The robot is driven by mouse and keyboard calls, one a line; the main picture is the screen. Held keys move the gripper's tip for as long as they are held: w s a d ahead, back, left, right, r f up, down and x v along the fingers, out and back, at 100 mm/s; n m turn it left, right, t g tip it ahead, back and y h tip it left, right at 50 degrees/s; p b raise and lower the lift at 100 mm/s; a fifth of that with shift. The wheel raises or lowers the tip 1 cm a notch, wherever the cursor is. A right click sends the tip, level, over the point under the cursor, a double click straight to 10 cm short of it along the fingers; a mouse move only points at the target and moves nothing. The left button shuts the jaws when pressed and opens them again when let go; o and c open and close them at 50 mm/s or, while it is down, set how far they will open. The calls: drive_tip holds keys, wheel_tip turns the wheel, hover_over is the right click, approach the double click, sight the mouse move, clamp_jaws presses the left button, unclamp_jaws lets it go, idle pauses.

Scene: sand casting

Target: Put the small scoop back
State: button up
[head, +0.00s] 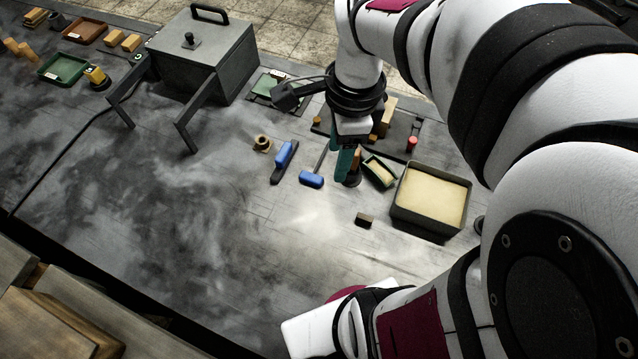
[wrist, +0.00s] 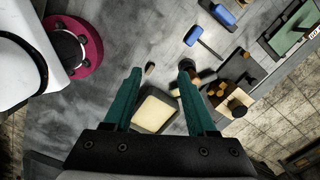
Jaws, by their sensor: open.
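What looks like the small scoop (head: 380,173), a small dark trough with pale sand-coloured contents, lies on the table just left of the sand tray (head: 403,219). In the wrist view the sand tray (wrist: 157,112) shows between my fingers, with a small pale-and-dark piece, probably the scoop (wrist: 176,92), at its upper right corner. My gripper (head: 346,167) has teal fingers and points down at the left of the scoop. In the wrist view my gripper (wrist: 158,72) is open with nothing between its tips. A dark round thing (head: 352,181) is partly hidden by the fingers.
A blue-handled tool (head: 311,180), a blue float (head: 284,161) and a brass-coloured piece (head: 262,143) lie to the left. A small brown block (head: 364,220) lies in front. A dark board (head: 397,137) with wooden pieces is behind.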

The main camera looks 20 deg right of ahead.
drive_tip(key=s+a+n+y, duration=0.1)
drive_tip(key=s+a+n, duration=0.7)
drive_tip(key=s+n, duration=0.3)
drive_tip(key=n, duration=0.4)
drive_tip(key=shift+s+a+n, duration=0.15)
drive_tip(key=shift+s+n, duration=0.2)
drive_tip(key=shift+n, duration=0.05)
